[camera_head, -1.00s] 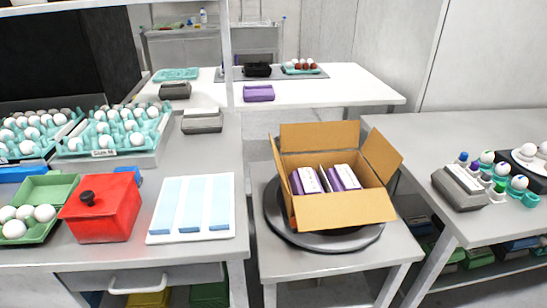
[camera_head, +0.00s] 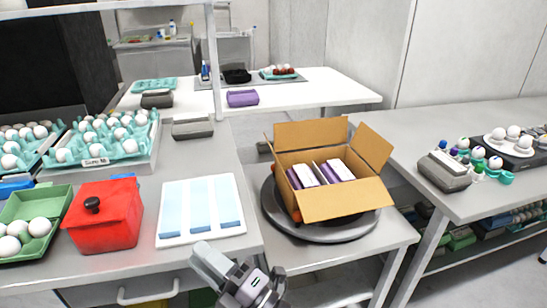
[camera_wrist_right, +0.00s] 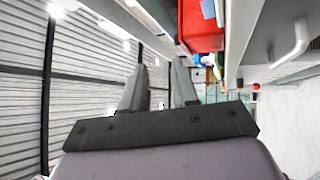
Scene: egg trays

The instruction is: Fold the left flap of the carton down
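An open brown cardboard carton (camera_head: 345,200) sits on a round dark turntable (camera_head: 322,232), with purple-and-white packs (camera_head: 340,170) inside. Its back flap (camera_head: 312,133) stands up, the right flap (camera_head: 371,147) leans outward, and the front flap hangs over the front side. The left flap (camera_head: 272,158) shows as a thin, nearly edge-on strip at the left side. My right gripper (camera_head: 237,270) is at the bottom of the head view, lower left of the carton and apart from it. In the right wrist view its fingers (camera_wrist_right: 160,82) are apart and empty. My left gripper is out of view.
On the left table are a white tray with blue strips (camera_head: 201,208), a red lidded box (camera_head: 104,217) and egg trays (camera_head: 102,143). A grey box (camera_head: 443,172) and egg holders stand on the right table.

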